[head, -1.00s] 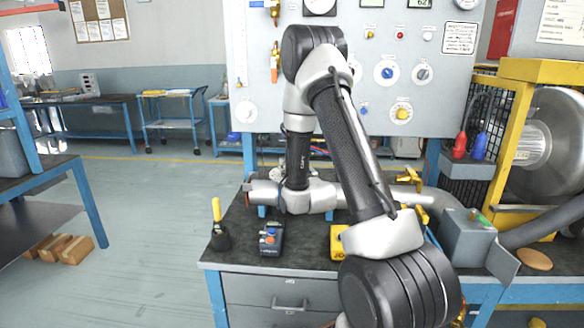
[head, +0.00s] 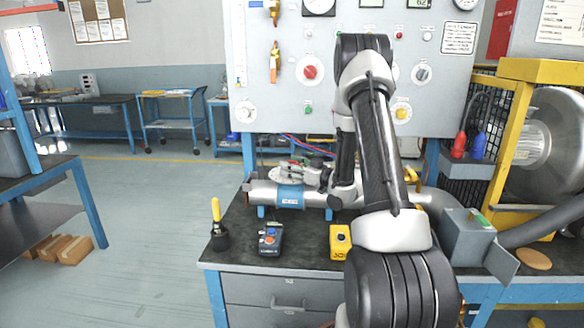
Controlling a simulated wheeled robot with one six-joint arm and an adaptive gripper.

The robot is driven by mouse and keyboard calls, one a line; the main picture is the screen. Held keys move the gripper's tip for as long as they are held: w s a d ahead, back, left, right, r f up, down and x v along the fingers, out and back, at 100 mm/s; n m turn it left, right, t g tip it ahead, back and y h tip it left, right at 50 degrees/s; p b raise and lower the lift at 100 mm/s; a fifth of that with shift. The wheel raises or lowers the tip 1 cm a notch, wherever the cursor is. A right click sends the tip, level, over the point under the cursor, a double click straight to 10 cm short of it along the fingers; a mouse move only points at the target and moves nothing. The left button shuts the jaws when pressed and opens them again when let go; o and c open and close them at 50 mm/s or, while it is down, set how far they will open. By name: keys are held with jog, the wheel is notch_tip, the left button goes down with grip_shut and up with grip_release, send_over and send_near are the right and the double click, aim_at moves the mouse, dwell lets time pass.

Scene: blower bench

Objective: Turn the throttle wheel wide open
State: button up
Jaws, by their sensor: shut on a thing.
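A pale grey round wheel (head: 283,174), which I take to be the throttle wheel, sits above the silver pipe (head: 262,193) on the bench, behind a blue collar (head: 290,196). My gripper (head: 303,171) reaches in from the right at the wheel's right side and is shut on it. The fingertips are small and dark in the head view, and their exact grip on the rim is hard to make out. My wrist hides the pipe just right of the wheel.
A yellow-handled tool (head: 218,226), a control box with buttons (head: 270,239) and a yellow meter (head: 340,241) stand on the bench front. The panel (head: 270,110) with knobs and gauges rises behind. A yellow-framed blower (head: 535,150) is at right.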

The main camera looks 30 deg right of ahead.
dwell(0.3)
jog(key=o, duration=1.1)
jog(key=shift+c, duration=0.2)
jog(key=v, duration=1.2)
